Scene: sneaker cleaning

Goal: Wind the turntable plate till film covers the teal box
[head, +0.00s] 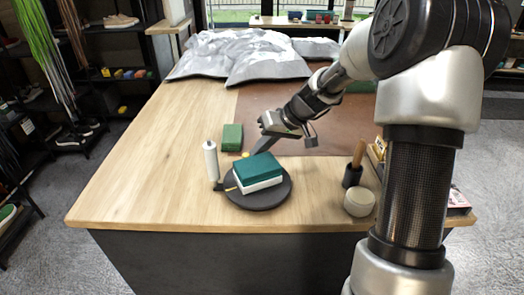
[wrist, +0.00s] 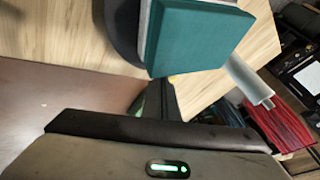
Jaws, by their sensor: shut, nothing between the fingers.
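The teal box (head: 258,167) with a white lower part sits on the dark round turntable plate (head: 272,202). Its teal surfaces look bare in both views; it is large at the top of the wrist view (wrist: 195,40). The white film roll (head: 211,161) stands upright at the plate's left edge and also shows in the wrist view (wrist: 248,80). A small yellow knob (head: 245,155) shows just behind the box. Whether the fingers touch the knob or plate is unclear.
A green block (head: 232,137) lies behind the roll. A brown mat (head: 340,133) covers the back right. A black cup with a wooden handle (head: 353,176) and a cream jar (head: 360,203) stand right of the plate. The table's left side is clear.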

